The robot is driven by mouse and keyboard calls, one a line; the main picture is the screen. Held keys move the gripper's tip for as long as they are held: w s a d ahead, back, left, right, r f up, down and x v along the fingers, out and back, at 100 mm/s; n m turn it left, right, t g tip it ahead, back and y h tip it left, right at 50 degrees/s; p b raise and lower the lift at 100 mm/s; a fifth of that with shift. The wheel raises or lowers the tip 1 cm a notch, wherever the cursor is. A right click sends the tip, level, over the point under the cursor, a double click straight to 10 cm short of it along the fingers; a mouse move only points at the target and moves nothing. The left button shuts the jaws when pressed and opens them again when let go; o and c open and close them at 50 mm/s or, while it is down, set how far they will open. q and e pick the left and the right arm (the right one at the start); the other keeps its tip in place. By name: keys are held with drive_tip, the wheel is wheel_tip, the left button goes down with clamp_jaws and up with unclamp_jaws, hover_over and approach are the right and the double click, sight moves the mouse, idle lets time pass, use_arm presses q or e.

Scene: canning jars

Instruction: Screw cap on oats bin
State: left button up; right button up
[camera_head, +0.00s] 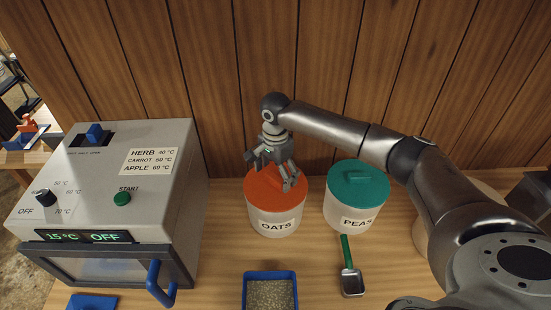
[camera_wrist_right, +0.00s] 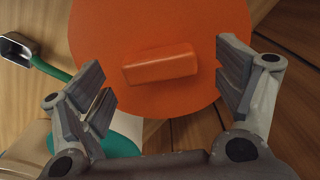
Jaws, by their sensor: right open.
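The oats bin (camera_head: 273,222) is a white tub with an OATS label, standing on the wooden counter against the panelled wall. Its orange cap (camera_head: 262,187) sits on top of the bin. In the right wrist view the orange cap (camera_wrist_right: 100,40) fills the upper middle, with its raised bar handle (camera_wrist_right: 160,65) between my fingers. My right gripper (camera_head: 274,178) is over the cap, pointing down, with its fingers open on either side of the handle and apart from it. Whether the cap is screwed tight cannot be told. My left gripper is not in view.
The peas bin (camera_head: 349,213) with a teal cap (camera_head: 359,184) stands close to the right. A green-handled scoop (camera_head: 352,282) and a blue tray of grain (camera_head: 270,292) lie in front. A grey dryer (camera_head: 110,190) stands to the left.

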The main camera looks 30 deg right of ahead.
drive_tip(key=shift+f, duration=0.85)
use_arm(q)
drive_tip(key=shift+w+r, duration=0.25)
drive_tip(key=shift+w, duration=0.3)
use_arm(e)
drive_tip(key=c, duration=1.2)
drive_tip(key=m+p, duration=0.3)
drive_tip(key=p, duration=0.3)
drive_tip(key=shift+s+a+r, duration=0.1)
drive_tip(key=shift+r, duration=0.1)
drive_tip(key=shift+f+m+p, duration=0.15)
drive_tip(key=shift+m+p, duration=0.2)
drive_tip(key=shift+m, duration=0.35)
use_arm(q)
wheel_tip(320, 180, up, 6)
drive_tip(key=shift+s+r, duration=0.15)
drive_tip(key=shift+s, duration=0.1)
use_arm(e)
drive_tip(key=shift+f, duration=0.1)
